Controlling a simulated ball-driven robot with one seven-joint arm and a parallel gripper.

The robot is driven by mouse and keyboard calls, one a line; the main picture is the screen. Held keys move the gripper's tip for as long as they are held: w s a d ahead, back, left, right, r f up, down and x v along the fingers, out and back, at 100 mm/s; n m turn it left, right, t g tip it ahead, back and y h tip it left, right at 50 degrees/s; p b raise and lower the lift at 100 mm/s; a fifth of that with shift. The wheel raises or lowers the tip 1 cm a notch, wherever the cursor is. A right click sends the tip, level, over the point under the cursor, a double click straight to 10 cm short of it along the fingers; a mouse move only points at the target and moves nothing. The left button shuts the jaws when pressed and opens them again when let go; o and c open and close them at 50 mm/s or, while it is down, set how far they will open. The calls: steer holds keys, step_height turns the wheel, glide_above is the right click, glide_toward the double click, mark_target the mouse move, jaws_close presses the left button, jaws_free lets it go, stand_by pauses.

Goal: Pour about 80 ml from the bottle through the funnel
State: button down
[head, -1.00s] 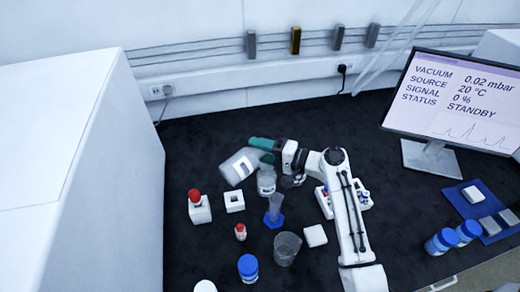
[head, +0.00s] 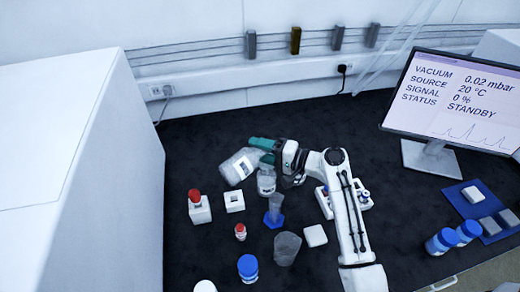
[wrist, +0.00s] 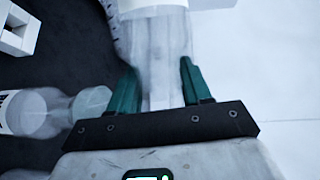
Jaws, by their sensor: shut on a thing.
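My gripper (head: 264,150) has its green fingers shut on the neck of a clear bottle (head: 231,159) with a pale label. The bottle is held tilted, body to the left and neck to the right. The wrist view shows its neck (wrist: 160,85) between the fingers (wrist: 158,92). A second clear labelled vessel (head: 266,186) stands just below the held bottle's neck. In the wrist view it is at the left (wrist: 35,114), with a clear faceted top piece (wrist: 90,101). I cannot tell whether that piece is the funnel. No liquid stream is discernible.
A blue-based measuring cylinder (head: 274,215) and a clear beaker (head: 287,248) stand in front. A red-capped item in a white block (head: 200,210), an empty white holder (head: 234,202) and a blue-lidded jar (head: 248,267) are left. My arm crosses right of these. Dark bench is free behind.

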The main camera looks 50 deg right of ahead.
steer(key=shift+r, duration=0.1)
stand_by(0.3)
steer(key=shift+a+r+n+g+p, duration=0.15)
steer(key=shift+n+g+p, duration=0.05)
steer(key=shift+n, duration=0.35)
steer(key=shift+a+r+n+g+p, duration=0.1)
steer(key=shift+r+n+g+p, duration=0.1)
steer(key=shift+n, duration=0.35)
steer(key=shift+a+r+n+h+p, duration=0.2)
steer(key=shift+r+n+h+p, duration=0.4)
steer(key=shift+n+p, duration=0.1)
steer(key=shift+r+n+g, duration=0.2)
steer(key=shift+n+g, duration=0.1)
steer(key=shift+n, duration=0.1)
steer(key=shift+h, duration=0.3)
steer(key=shift+w+r+n, duration=0.1)
steer(key=shift+n, duration=0.2)
